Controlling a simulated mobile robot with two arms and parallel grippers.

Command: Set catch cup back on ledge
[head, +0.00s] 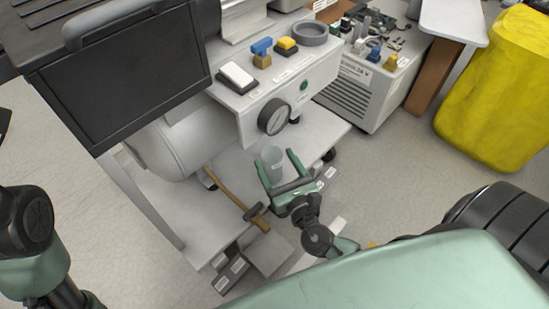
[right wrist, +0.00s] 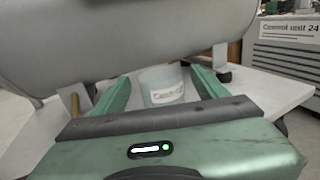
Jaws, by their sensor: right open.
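The catch cup (head: 271,158) is a small translucent grey cup. It stands upright on the white lower ledge (head: 318,143) below the gauge panel. My right gripper (head: 275,163) is open, with its two green fingers reaching on either side of the cup. In the right wrist view the cup (right wrist: 161,88), with a pale label, sits between the spread fingers, with a gap on both sides. The grey tank hangs above it there. My left arm shows at the left edge of the head view, but its gripper is out of sight.
A wooden-handled hammer (head: 235,196) lies left of the cup. The pressure gauge (head: 273,117) and the grey tank (head: 180,143) overhang the ledge. A control unit (head: 368,88) and a yellow bin (head: 490,85) stand to the right. Floor between them is clear.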

